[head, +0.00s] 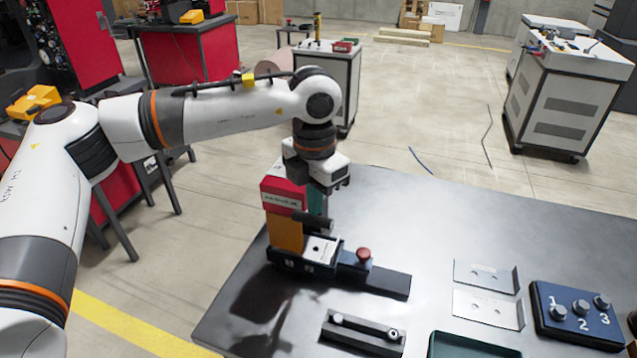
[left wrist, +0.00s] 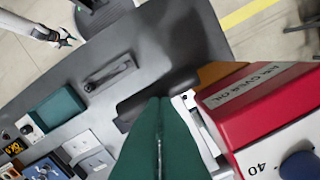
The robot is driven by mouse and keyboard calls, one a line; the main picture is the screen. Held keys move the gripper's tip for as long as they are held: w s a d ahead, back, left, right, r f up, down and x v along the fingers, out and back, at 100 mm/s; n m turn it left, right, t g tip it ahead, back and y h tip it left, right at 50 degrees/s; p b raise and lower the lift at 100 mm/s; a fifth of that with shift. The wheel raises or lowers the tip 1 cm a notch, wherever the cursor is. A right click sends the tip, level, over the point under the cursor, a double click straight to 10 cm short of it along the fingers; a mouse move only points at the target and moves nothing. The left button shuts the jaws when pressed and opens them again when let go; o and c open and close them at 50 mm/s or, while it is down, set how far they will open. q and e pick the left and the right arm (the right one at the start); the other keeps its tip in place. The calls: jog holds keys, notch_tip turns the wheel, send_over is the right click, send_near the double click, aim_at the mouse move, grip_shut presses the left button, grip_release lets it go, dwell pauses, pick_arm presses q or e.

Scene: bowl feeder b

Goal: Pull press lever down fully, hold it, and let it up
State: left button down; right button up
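The press has a red top (head: 283,195) with a label and an orange body (head: 287,234); the red top also shows in the left wrist view (left wrist: 262,105). Its black press lever (head: 314,221) sticks out to the side, and its bar shows beyond the fingertips in the left wrist view (left wrist: 140,104). My left gripper (head: 318,205) points down beside the red top. Its green fingers (left wrist: 159,102) are together with only a thin seam between them. Their tips are at the lever bar; I cannot tell whether they touch. My right gripper (left wrist: 66,40) is small, far off, with prongs apart.
A red knob (head: 364,255) stands on the black slide before the press. A dark bar fixture (head: 363,334), a green tray (head: 470,347), metal brackets (head: 487,290) and a blue numbered panel (head: 577,314) are on the table. The table's back right is clear.

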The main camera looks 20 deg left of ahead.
pick_arm(q)
notch_tip(320, 180, up, 7)
jog(key=p, duration=0.3)
jog(key=shift+w+r, duration=0.15)
jog(key=shift+w, duration=0.05)
dwell(1.0)
